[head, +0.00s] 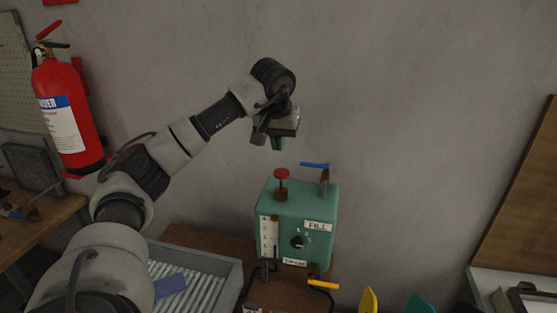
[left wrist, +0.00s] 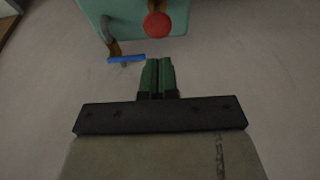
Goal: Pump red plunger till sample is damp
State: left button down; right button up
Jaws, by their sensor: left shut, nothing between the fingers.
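The red plunger (head: 282,173) stands up on top of a green box (head: 318,207) with a FILL label on its front. In the left wrist view the plunger's round red cap (left wrist: 157,25) shows at the top, on the green box (left wrist: 110,12). My left gripper (head: 278,144) is above the box and the plunger, pointing down, apart from both. Its green fingers (left wrist: 157,75) are shut together with nothing between them. I cannot make out a sample. My right gripper is in neither view.
A blue lever (head: 314,165) stands on the box top, right of the plunger; it also shows in the left wrist view (left wrist: 126,58). A yellow lever (head: 323,284) is low on the front. A grey tray (head: 231,284) sits left of the box. A fire extinguisher (head: 68,115) hangs at far left.

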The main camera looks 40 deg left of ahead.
pick_arm(q)
jog(key=v, duration=0.3)
jog(key=shift+r, duration=0.3)
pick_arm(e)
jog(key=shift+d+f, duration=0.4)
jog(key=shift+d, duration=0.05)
pick_arm(q)
jog(key=shift+d, duration=0.15)
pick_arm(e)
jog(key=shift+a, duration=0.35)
pick_arm(q)
jog(key=shift+s, duration=0.1)
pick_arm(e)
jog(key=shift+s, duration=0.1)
